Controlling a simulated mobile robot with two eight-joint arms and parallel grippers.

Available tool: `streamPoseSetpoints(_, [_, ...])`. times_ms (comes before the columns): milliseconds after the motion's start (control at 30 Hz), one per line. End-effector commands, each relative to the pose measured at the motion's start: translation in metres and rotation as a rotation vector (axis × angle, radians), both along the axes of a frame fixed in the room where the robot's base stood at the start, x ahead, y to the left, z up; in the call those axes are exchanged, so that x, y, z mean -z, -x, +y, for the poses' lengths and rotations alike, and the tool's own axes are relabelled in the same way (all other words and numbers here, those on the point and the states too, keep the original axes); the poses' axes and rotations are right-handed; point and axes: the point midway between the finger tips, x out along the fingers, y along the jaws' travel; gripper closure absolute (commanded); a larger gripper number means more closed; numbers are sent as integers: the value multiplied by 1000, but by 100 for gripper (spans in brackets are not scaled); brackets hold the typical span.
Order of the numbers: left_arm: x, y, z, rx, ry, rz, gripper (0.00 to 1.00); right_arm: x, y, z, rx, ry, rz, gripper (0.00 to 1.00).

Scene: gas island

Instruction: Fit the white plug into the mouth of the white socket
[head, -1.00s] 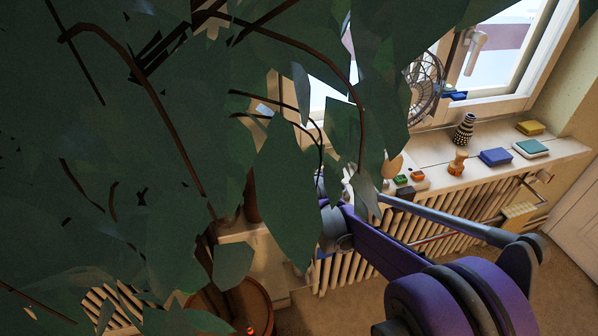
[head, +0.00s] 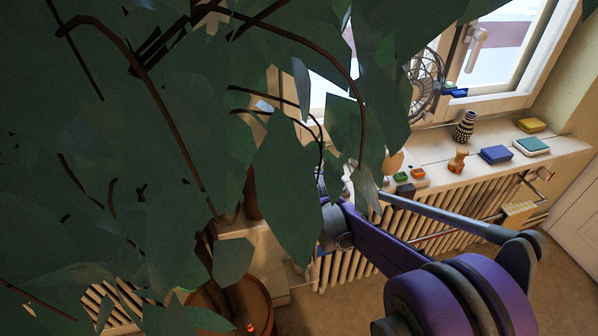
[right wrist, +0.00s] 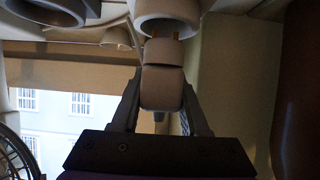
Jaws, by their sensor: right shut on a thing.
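In the right wrist view my right gripper (right wrist: 162,84) is shut on the white plug (right wrist: 162,92), one finger on each side. Brass pins show at the plug's far end. The white socket (right wrist: 167,10), a round pale cup, is just beyond that end and is cut off by the top edge. The pins are at the socket's mouth, with the plug's body still outside. I cannot tell how deep the pins reach. In the head view leaves hide the right gripper, plug and socket. My left gripper is not in view.
A large leafy plant (head: 130,170) fills the head view's left half. A windowsill (head: 440,180) holds a fan (head: 426,88), a striped vase (head: 464,127) and small boxes above a radiator (head: 400,222).

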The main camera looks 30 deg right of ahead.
Motion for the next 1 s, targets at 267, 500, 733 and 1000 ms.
streamPoseSetpoints(267, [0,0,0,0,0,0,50,0,0,0,0,0,0,100])
streamPoseSetpoints(500, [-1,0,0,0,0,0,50,0,0,0,0,0,0,100])
streamPoseSetpoints(733, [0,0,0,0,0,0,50,1,0,0,0,0,0,100])
streamPoseSetpoints(1000, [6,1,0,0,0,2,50,8,0,0,0,0,0,100])
